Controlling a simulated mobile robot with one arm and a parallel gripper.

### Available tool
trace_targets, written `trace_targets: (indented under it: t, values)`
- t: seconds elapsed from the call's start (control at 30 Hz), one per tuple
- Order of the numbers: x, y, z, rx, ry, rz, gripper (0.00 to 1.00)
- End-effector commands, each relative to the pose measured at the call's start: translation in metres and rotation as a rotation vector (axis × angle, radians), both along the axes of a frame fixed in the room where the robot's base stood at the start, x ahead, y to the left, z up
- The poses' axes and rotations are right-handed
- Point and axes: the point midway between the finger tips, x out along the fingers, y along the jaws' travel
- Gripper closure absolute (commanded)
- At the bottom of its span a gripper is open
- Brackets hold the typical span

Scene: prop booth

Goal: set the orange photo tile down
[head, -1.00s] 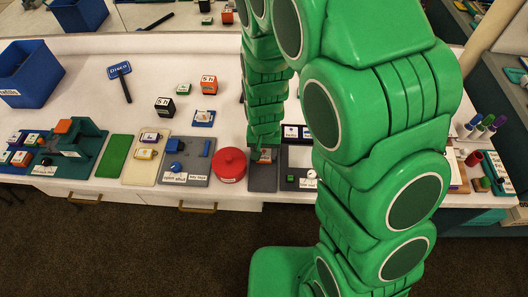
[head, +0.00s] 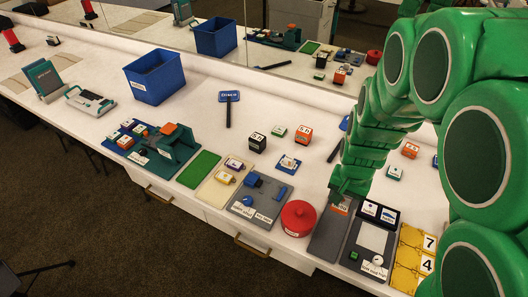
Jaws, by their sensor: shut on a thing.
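My green arm comes down from the upper right in the head view. My gripper (head: 343,204) is low over the back part of a dark grey board (head: 325,240), to the right of the red round pot. It is shut on the orange photo tile (head: 344,206), of which only a small orange edge shows below the fingers. The fingers hide the rest of the tile. I cannot tell whether the tile touches the board.
A red lidded pot (head: 298,217) stands just left of the board. A blue bin (head: 155,77) and several small blocks stand farther left.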

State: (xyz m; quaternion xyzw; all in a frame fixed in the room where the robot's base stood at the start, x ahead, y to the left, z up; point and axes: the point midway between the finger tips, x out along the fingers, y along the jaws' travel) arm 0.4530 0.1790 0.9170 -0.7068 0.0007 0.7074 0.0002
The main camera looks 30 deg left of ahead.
Motion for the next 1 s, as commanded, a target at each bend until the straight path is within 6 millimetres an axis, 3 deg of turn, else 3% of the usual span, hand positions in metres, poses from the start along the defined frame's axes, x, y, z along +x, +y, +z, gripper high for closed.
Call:
trace_targets:
  t: [0.27, 0.63, 1.0]
  values:
    - [0.031, 0.042, 0.005, -0.002, -0.004, -0.004, 0.77]
    - [0.076, 0.135, 0.015, -0.002, -0.011, -0.011, 0.77]
    - [0.093, 0.235, 0.02, -0.003, -0.008, -0.009, 0.77]
